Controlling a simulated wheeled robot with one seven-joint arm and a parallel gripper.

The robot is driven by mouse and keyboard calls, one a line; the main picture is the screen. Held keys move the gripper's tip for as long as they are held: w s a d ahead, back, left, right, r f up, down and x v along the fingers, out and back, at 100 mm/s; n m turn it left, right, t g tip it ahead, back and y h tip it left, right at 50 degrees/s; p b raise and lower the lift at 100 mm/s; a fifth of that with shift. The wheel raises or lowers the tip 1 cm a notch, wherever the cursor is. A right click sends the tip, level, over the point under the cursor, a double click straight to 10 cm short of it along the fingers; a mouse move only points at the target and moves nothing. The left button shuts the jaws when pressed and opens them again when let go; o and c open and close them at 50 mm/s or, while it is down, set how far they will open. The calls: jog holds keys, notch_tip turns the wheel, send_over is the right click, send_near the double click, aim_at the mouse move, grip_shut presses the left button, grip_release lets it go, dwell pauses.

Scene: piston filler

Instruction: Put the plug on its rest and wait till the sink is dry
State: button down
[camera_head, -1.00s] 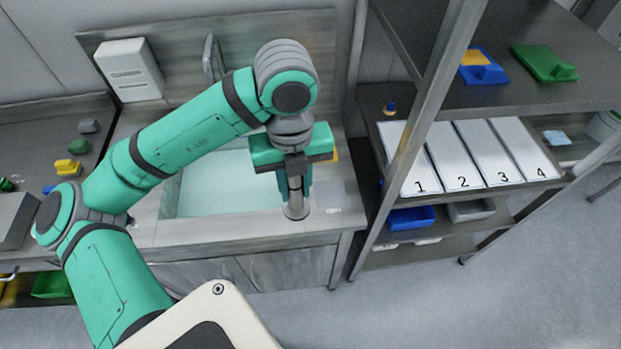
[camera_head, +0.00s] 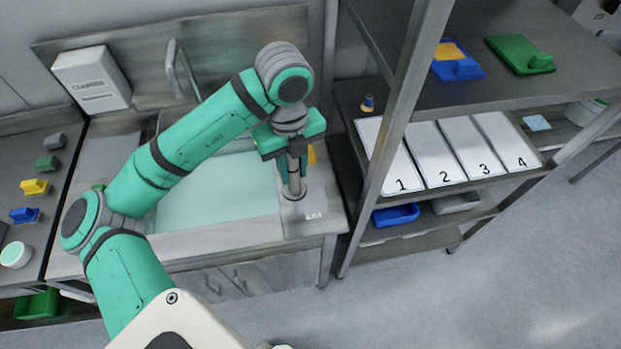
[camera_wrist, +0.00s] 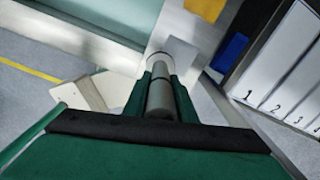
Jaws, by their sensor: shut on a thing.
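My gripper (camera_head: 292,172) is shut on a grey metal tube, the plug (camera_head: 293,164), and holds it upright over the steel ledge right of the sink. The wrist view shows the plug (camera_wrist: 160,98) between the two green fingers (camera_wrist: 160,90). Its lower end is at a round metal ring, apparently the rest (camera_head: 294,193), on the ledge; I cannot tell whether it is fully seated. The sink (camera_head: 283,217) holds a pale turquoise surface that looks like water (camera_head: 235,195). My arm hides part of the sink.
A curved tap (camera_head: 178,70) and a white dispenser (camera_head: 92,80) stand behind the sink. A shelf rack with a steel post (camera_head: 385,150) rises close on the right, with numbered white panels (camera_head: 438,153). Coloured brushes (camera_head: 34,187) lie on the left counter. Floor at lower right is clear.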

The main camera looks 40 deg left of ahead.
jog(key=w+f, duration=0.1)
jog(key=f, duration=0.1)
jog(key=w+d+f, duration=0.1)
jog(key=w+f, duration=0.1)
jog(key=f, duration=0.1)
jog(key=w+f, duration=0.2)
jog(key=f, duration=0.1)
jog(key=shift+d, duration=0.2)
jog(key=shift+s+a+f, duration=0.2)
jog(key=shift+s+a, duration=0.15)
jog(key=shift+s, duration=0.05)
jog(key=c, duration=1.6)
grip_release()
jog(key=shift+o, duration=0.7)
jog(key=shift+w+d, duration=0.1)
jog(key=shift+d, duration=0.1)
notch_tip(320, 180, up, 12)
jog(key=shift+r, duration=0.15)
